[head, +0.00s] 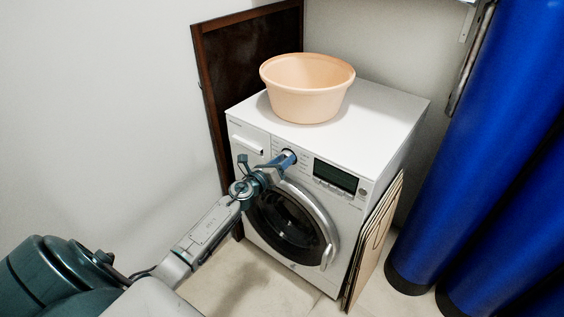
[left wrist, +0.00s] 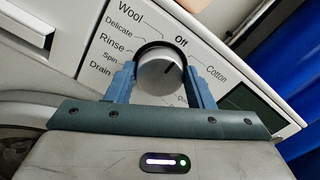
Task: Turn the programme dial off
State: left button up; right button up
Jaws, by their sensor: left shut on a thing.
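The washing machine (head: 310,145) stands against the wall with its control panel facing me. Its programme dial (left wrist: 158,70) is a round silver knob with a dark pointer line, ringed by printed labels. "Off" is printed above and slightly right of the knob, with "Cotton" further right and "Wool", "Delicate", "Rinse", "Spin" and "Drain" on the left. The line points to the upper right, seemingly towards the gap between "Off" and "Cotton". My left gripper (head: 287,158) is shut on the dial, one blue finger on each side. In the head view the gripper hides most of the knob. My right gripper is out of view.
A peach basin (head: 307,88) sits on top of the machine. A dark display (head: 335,177) is right of the dial, and the round door (head: 285,222) is below. A folded board (head: 372,240) leans on the right side. Large blue cylinders (head: 480,150) stand further right.

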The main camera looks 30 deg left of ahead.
pick_arm(q)
jog(key=shift+f, duration=0.25)
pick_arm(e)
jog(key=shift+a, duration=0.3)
pick_arm(q)
jog(key=o, duration=0.7)
jog(key=shift+o, duration=1.3)
jog(key=shift+r, duration=0.15)
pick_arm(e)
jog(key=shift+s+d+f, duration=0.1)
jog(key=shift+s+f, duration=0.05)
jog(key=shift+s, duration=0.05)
pick_arm(q)
jog(key=s+b, duration=0.2)
jog(key=s, duration=0.9)
jog(key=shift+a, duration=0.4)
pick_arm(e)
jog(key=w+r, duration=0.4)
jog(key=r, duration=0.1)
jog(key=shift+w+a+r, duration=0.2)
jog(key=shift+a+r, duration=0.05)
